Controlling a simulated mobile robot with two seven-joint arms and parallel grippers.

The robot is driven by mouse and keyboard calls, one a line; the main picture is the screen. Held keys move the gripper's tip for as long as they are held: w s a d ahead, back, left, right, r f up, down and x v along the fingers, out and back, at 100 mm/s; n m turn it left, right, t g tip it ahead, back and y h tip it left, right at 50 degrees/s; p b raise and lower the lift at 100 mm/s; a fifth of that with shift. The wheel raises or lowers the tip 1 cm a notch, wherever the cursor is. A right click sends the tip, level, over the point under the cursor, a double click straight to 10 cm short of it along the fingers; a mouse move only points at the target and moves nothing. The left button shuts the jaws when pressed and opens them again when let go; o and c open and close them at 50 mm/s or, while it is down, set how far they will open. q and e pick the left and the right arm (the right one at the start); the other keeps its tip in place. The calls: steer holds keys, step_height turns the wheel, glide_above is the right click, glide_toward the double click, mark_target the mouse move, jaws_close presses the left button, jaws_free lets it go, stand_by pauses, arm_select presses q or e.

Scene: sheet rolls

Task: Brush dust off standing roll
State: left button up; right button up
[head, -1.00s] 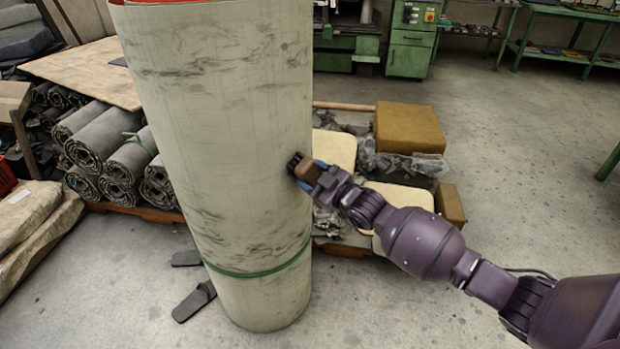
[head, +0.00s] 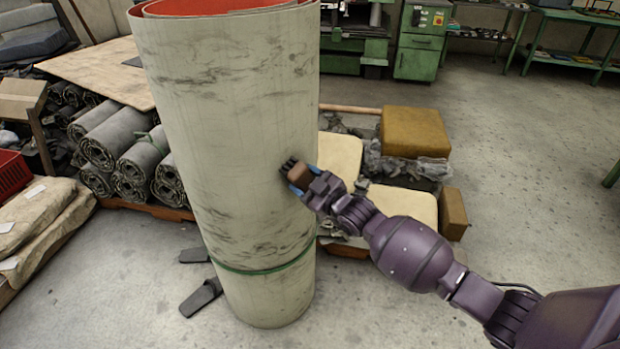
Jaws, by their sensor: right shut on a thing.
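The standing roll (head: 225,140) is a tall cream cylinder with a red inner layer at its top and a green strap (head: 265,268) low around it. Dark dusty smudges mark its upper part and its lower half above the strap. My right gripper (head: 299,178) is shut on a brush with a brown block and dark bristles (head: 288,165). The bristles are at the roll's right side, at mid height, and seem to touch it. My left gripper is not in view.
Grey rolled sheets (head: 120,150) are stacked at the left beside a red crate (head: 12,173). Dark flat feet (head: 200,297) lie on the floor by the roll's base. Behind are a pallet with cushions (head: 415,132) and green machines (head: 420,42). Floor at the right is clear.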

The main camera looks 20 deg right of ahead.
steer(key=shift+s+a+r+p, duration=0.1)
steer(key=shift+s+a+p, duration=0.1)
steer(key=shift+a, duration=0.2)
steer(key=shift+s+a+r+p, duration=0.1)
steer(key=shift+a+p, duration=0.05)
steer(key=shift+a, duration=0.25)
steer(key=shift+s+a+f, duration=0.1)
steer(key=shift+s+a, duration=0.1)
steer(key=shift+a, duration=0.25)
steer(key=shift+s+a+f, duration=0.1)
steer(key=shift+s+a, duration=0.1)
steer(key=shift+a, duration=0.25)
arm_select(q)
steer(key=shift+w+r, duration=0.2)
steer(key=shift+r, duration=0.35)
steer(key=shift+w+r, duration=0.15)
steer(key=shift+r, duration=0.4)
steer(key=shift+p, duration=0.3)
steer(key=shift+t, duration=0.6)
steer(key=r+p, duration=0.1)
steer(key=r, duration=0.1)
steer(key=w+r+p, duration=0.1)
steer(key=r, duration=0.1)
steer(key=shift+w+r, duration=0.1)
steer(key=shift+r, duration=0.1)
arm_select(e)
steer(key=v, duration=0.6)
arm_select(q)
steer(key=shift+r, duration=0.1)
